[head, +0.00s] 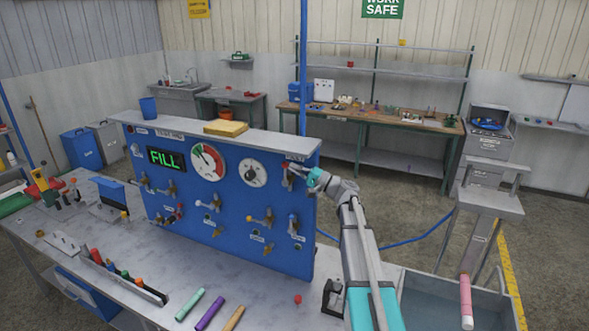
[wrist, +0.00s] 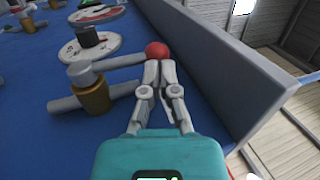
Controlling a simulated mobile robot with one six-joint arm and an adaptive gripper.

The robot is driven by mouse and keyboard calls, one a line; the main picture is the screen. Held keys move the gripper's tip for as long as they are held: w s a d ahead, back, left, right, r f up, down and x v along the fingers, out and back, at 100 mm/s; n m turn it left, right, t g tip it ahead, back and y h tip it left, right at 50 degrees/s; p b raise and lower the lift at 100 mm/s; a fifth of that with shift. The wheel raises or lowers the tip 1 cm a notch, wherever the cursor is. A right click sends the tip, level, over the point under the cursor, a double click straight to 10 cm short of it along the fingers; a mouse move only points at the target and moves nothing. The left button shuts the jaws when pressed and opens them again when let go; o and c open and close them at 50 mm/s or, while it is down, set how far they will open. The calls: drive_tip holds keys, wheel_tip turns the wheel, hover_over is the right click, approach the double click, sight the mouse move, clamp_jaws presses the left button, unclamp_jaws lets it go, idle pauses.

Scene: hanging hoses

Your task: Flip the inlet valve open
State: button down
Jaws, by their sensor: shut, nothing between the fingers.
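A blue test panel (head: 225,210) stands on the bench and carries several small valves. At its upper right is a valve (head: 287,182) with a red knob, most likely the inlet valve; its label is too small to read. In the wrist view its brass body (wrist: 92,97) sits on a grey pipe, and its grey lever (wrist: 125,62) runs right to a red ball (wrist: 156,53), roughly parallel to the pipe. My gripper (wrist: 158,68) is shut and empty, its fingertips at the ball's near side, touching or almost touching. It shows at the panel's upper right in the head view (head: 296,169).
A yellow sponge (head: 226,128) lies on the panel's top.

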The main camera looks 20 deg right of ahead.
drive_tip(key=shift+s+a, duration=0.1)
drive_tip(key=r+b+v, duration=0.1)
drive_tip(key=b+v, duration=0.2)
drive_tip(key=v, duration=1.1)
idle(0.6)
drive_tip(key=s+a+f+n+g+h+b, duration=0.2)
drive_tip(key=s+a+f+g+h, duration=0.15)
drive_tip(key=a+f, duration=0.6)
drive_tip(key=s+a+f+n+g+h+b, duration=0.25)
drive_tip(key=s+a+f+g, duration=0.25)
drive_tip(key=a+f, duration=0.45)
drive_tip(key=s+a+f+n+g+h+b, duration=0.1)
drive_tip(key=s+f+n+g+h+b, duration=0.2)
drive_tip(key=s+f+h, duration=0.7)
drive_tip(key=s+f+g+b, duration=0.2)
drive_tip(key=s+f, duration=0.3)
drive_tip(key=shift+a+h, duration=0.2)
drive_tip(key=shift+h, duration=0.1)
